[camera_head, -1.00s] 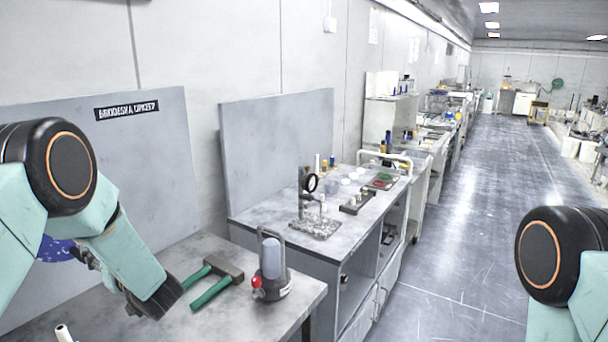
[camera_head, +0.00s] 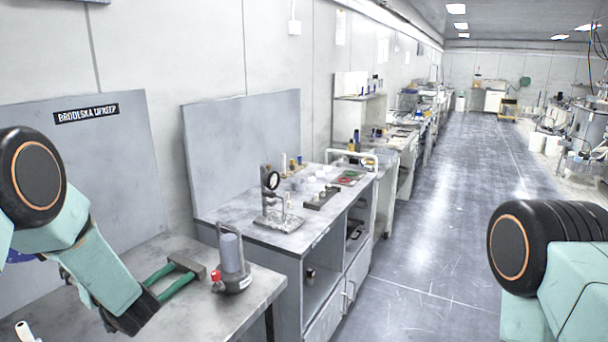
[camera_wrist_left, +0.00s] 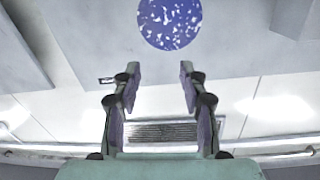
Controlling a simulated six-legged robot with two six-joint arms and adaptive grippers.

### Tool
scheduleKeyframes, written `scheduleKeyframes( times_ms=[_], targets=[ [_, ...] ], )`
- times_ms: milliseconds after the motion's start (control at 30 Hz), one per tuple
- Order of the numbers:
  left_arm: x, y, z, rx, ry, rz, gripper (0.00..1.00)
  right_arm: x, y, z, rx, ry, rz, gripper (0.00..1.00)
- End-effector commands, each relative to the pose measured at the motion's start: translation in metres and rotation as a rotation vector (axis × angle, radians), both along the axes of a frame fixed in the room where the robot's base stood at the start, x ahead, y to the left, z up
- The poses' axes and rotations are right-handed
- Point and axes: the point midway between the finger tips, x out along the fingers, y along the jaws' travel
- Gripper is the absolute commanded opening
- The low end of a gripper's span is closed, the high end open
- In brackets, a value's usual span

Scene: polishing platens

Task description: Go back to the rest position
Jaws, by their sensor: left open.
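My left gripper (camera_wrist_left: 158,85) is open and empty in the left wrist view, its two fingers well apart. A round blue disc with white speckles (camera_wrist_left: 169,22) shows beyond the fingertips, apart from them. In the head view a sliver of blue (camera_head: 18,257) shows behind my left arm at the left edge.
A grey bench (camera_head: 262,290) holds a green-handled tool (camera_head: 178,282) and a grey device with a red knob (camera_head: 231,265). A second bench (camera_head: 225,212) behind holds a dial gauge stand (camera_head: 272,190). The aisle floor (camera_head: 430,240) on the right is clear.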

Motion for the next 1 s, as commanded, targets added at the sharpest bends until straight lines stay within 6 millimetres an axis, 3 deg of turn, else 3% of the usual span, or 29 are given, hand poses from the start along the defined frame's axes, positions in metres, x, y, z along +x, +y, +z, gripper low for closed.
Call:
scheduleKeyframes(
  times_ms=[267,467,567,733,867,1000],
  targets=[
    [-0.016,-0.043,-0.071,-0.105,0.169,-0.188,0.43,0.0,0.0,0.0,0.0,-0.001,0.0,0.4],
    [-0.054,-0.091,-0.137,-0.233,0.353,-0.347,0.43,0.0,0.0,0.0,0.0,0.0,0.0,0.4],
    [-0.091,-0.124,-0.177,-0.328,0.483,-0.44,0.43,0.0,0.0,0.0,0.0,0.0,0.0,0.4],
    [-0.174,-0.177,-0.231,-0.503,0.725,-0.565,0.43,0.0,0.0,0.0,0.0,0.0,0.0,0.4],
    [-0.246,-0.211,-0.255,-0.633,0.907,-0.628,0.43,0.0,0.0,0.0,0.0,0.0,0.0,0.4],
    [-0.315,-0.236,-0.264,-0.75,1.076,-0.667,0.43,0.0,0.0,0.0,0.0,0.0,0.0,0.4]
  ],
)
